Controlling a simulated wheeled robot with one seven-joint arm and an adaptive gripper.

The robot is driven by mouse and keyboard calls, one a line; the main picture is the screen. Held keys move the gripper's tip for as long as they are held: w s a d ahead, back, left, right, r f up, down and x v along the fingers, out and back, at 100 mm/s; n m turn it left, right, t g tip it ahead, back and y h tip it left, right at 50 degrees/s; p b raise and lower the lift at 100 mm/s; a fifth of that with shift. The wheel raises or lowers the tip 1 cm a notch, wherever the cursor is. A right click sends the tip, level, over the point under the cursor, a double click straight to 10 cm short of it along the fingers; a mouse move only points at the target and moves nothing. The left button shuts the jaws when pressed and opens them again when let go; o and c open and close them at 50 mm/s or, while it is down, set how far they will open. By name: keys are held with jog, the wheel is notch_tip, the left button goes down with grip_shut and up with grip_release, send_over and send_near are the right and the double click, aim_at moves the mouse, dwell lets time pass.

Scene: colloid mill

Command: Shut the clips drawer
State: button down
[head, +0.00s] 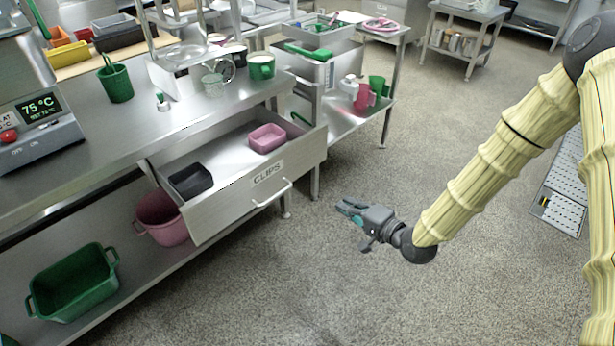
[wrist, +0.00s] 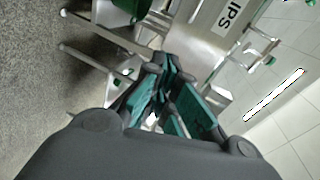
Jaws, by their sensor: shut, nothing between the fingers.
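The clips drawer (head: 256,186) stands pulled out from under the steel worktable in the head view, its front labelled "CLIPS". A bar handle (head: 272,194) runs across the front. The drawer holds a pink tray (head: 267,138) and a black tray (head: 190,181). My gripper (head: 346,208) is shut and empty, to the right of the drawer front and apart from it. In the wrist view my gripper's fingers (wrist: 165,95) point toward the drawer front (wrist: 215,35), where part of the label and the handle show.
The grey floor (head: 330,290) in front of the drawer is clear.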

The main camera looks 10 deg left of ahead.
aim_at(301, 156)
jog(key=w+a+r+y+b, duration=0.1)
jog(key=w+a, duration=0.3)
jog(key=w+a+r+y+b, duration=0.1)
jog(key=w+a+r, duration=0.1)
jog(key=w+a, duration=0.2)
jog(key=w+a+r+y+b, duration=0.1)
jog(key=w+a+b, duration=0.1)
jog(key=w+a, duration=0.2)
jog(key=shift+a+r+t, duration=0.25)
jog(key=shift+t, duration=0.15)
jog(key=shift+w+a, duration=0.1)
jog(key=shift+a, duration=0.05)
jog(key=shift+w, duration=0.1)
